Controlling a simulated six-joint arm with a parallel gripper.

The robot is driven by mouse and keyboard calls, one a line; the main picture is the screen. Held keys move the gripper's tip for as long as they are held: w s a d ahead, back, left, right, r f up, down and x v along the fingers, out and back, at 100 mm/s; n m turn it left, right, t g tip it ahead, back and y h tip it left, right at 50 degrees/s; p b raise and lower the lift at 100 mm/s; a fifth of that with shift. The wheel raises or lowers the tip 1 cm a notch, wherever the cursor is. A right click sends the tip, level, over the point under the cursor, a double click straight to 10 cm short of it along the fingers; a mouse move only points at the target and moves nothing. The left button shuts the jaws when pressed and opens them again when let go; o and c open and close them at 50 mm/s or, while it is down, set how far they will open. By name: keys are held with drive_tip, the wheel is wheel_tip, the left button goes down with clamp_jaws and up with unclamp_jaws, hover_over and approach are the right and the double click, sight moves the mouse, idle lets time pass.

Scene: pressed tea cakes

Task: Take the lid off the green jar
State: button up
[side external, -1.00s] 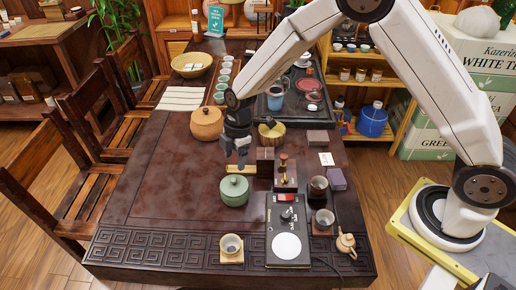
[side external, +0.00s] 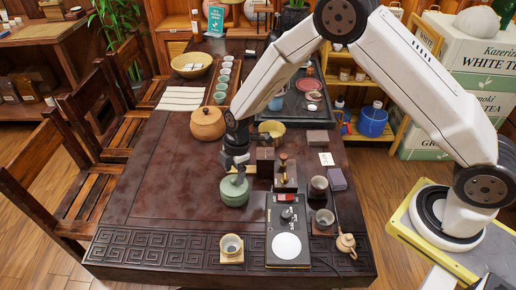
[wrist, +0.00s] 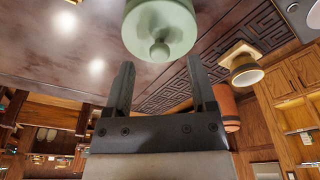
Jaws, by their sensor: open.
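The green jar (side external: 234,194) stands upright on the dark table, with its round-knobbed green lid on. In the wrist view the lid (wrist: 160,28) is near the top edge, its knob (wrist: 159,52) facing me. My gripper (side external: 236,170) is directly over the jar in the side view, its fingertips close to the lid. In the wrist view my two dark fingers are spread with nothing between them, and the knob appears just beyond the tips, about midway. The side view does not show clearly whether the fingertips touch the lid. The jar's upper part is partly hidden by my gripper.
A black scale (side external: 288,248) stands in front right of the jar. A wooden stand with a brass-topped tool (side external: 285,177) is close on the right. A round wooden pot (side external: 207,124) stands behind. A small cup (side external: 231,246) is in front. The table left of the jar is bare.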

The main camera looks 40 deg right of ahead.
drive_tip(key=shift+a+f, duration=0.2)
drive_tip(key=shift+f, duration=0.95)
clamp_jaws()
